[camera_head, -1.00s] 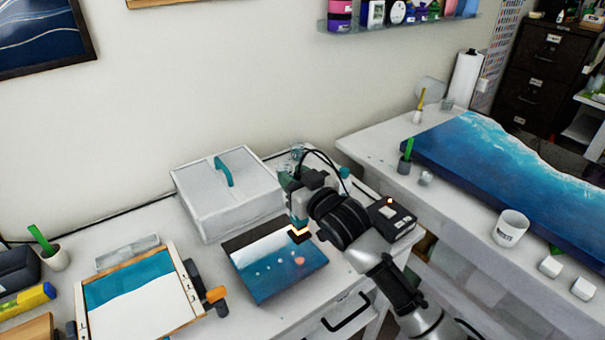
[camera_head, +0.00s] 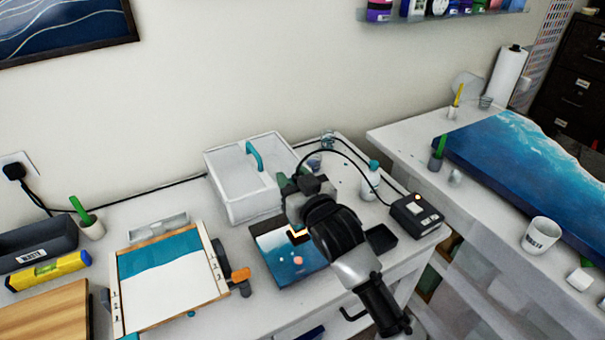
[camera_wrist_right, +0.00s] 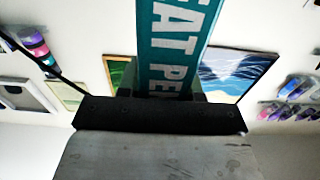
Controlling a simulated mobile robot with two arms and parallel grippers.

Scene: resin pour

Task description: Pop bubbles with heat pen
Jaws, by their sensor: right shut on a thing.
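My right gripper (camera_head: 296,192) is shut on the heat pen. The teal pen body (camera_wrist_right: 172,45), with white lettering, fills the upper middle of the right wrist view. In the head view the pen's tip glows orange, close over a small blue and white resin panel (camera_head: 288,275); I cannot tell whether it touches. A pinkish bubble (camera_head: 298,260) shows on the panel's blue part. My gripper and arm hide the panel's right side. My left gripper is not in view.
A white lidded box (camera_head: 230,195) with a teal handle stands behind the panel. A framed teal and white board (camera_head: 170,300) lies to the left. A black control box (camera_head: 415,216), a bottle (camera_head: 371,182) and a dark tray (camera_head: 381,239) are to the right. A cable arches behind my gripper.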

